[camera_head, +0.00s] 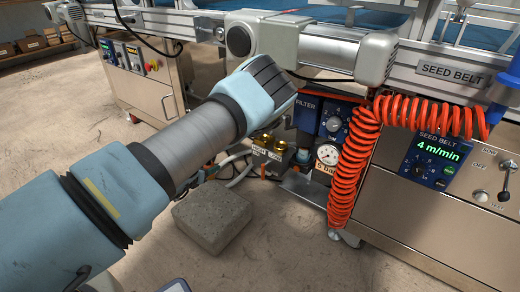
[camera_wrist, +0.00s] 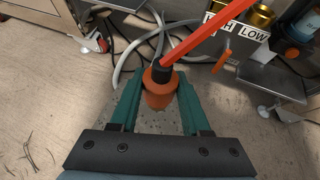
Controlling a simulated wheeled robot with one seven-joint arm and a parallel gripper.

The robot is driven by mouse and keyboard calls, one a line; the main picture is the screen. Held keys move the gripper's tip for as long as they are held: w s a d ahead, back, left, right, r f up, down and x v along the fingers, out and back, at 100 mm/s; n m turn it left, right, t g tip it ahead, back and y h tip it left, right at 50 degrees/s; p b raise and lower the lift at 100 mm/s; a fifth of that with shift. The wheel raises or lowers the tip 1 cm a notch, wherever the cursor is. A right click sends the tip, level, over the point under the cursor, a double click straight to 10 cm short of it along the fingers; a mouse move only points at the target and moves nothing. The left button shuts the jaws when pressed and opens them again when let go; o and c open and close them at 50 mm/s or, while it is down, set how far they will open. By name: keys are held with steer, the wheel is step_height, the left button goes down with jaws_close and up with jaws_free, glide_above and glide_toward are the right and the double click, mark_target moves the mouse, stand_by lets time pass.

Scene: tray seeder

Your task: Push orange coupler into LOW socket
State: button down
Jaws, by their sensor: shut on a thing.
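In the wrist view, my gripper (camera_wrist: 160,82) is shut on the orange coupler (camera_wrist: 158,98), which sits between the teal fingers. A black collar joins the coupler to a straight orange-red hose (camera_wrist: 205,30) running to the upper right. The brass LOW socket (camera_wrist: 262,16) is at the upper right above its white label, apart from the coupler; the HIGH socket is beside it, partly behind the hose. In the head view, the brass sockets (camera_head: 265,140) show above the HIGH/LOW label. My gripper and the coupler are not visible there.
An orange coiled hose (camera_head: 345,165) hangs in front of the machine, right of a pressure gauge (camera_head: 328,154). A grey stone block (camera_head: 212,213) lies on the floor below the sockets. Grey hoses (camera_wrist: 128,55) lie near the gripper. A small orange lever (camera_wrist: 221,62) is below the label.

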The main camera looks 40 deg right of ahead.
steer(key=s+d+r+m+g+h, duration=0.1)
steer(key=s+d+r+m+g, duration=0.2)
steer(key=s+d, duration=0.35)
steer(key=s+d+r+m+g+h, duration=0.1)
steer(key=s+d+r+m+g, duration=0.2)
steer(key=d, duration=0.6)
steer(key=shift+n+t, duration=0.4)
steer(key=shift+w+d+r+b, duration=0.1)
steer(key=shift+w+d+b, duration=0.3)
steer(key=shift+d, duration=1.55)
steer(key=shift+w+d+r+b, duration=0.1)
steer(key=shift+w+d+b, duration=0.35)
steer(key=shift+d, duration=1.45)
steer(key=shift+w+d+r+b, duration=0.1)
steer(key=shift+w+d+b, duration=0.3)
steer(key=shift+d, duration=1.55)
steer(key=shift+w, duration=0.15)
steer(key=shift+a+f+b, duration=0.1)
steer(key=shift+f+b, duration=0.85)
steer(key=shift+f, duration=0.3)
steer(key=shift+c, duration=1.4)
jaws_free()
steer(key=shift+a, duration=0.1)
steer(key=p+v, duration=0.2)
steer(key=v, duration=0.8)
steer(key=shift+a+r+p, duration=0.2)
steer(key=shift+a+p, duration=0.1)
steer(key=shift+p, duration=0.05)
